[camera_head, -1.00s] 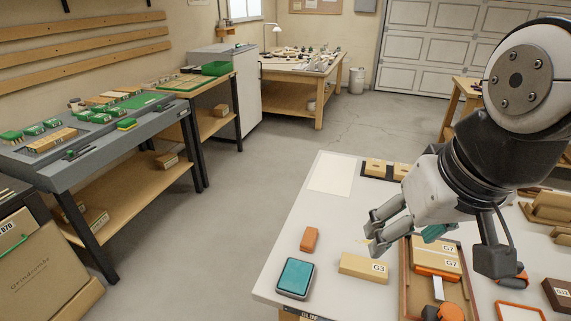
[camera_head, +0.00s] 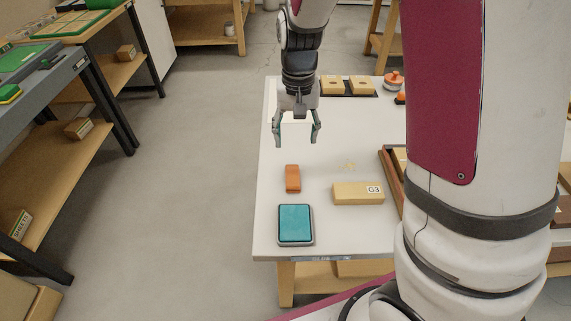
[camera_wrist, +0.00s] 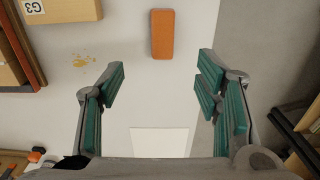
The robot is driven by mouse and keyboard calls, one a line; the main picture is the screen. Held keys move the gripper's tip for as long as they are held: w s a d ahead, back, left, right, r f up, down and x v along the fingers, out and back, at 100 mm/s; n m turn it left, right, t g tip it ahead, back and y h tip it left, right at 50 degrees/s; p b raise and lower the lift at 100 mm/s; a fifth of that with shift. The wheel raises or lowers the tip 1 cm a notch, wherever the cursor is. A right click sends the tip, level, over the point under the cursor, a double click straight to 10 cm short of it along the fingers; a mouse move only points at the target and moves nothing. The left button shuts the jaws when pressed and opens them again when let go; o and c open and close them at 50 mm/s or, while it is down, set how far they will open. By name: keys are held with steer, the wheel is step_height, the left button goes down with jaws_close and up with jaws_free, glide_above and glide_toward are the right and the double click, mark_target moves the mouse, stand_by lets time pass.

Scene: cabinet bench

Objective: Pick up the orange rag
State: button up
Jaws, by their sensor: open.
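The orange rag (camera_head: 292,178) looks like a small, thick rectangle lying flat on the white table, near its left edge. In the wrist view the rag (camera_wrist: 162,34) is at the top centre, beyond the fingertips and roughly in line with the gap between them. My gripper (camera_head: 296,140) points down above the table, just behind the rag. In the wrist view my gripper's teal-padded fingers (camera_wrist: 160,72) are wide apart with nothing between them. Nothing hides the rag.
A teal-topped box (camera_head: 295,224) lies in front of the rag. A wooden block marked G3 (camera_head: 358,193) is to its right, near a small yellow spill (camera_head: 349,166). A brown tray (camera_head: 393,178) is partly hidden by my arm. The white tabletop (camera_head: 270,165) around the rag is clear.

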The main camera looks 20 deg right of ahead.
glide_above(293, 175)
steer(key=f, duration=0.8)
steer(key=shift+d+f+b, duration=0.2)
steer(key=shift+f+b, duration=0.05)
steer(key=shift+b, duration=0.15)
steer(key=shift+a+f, duration=0.2)
steer(key=shift+f, duration=2.5)
steer(key=c, duration=1)
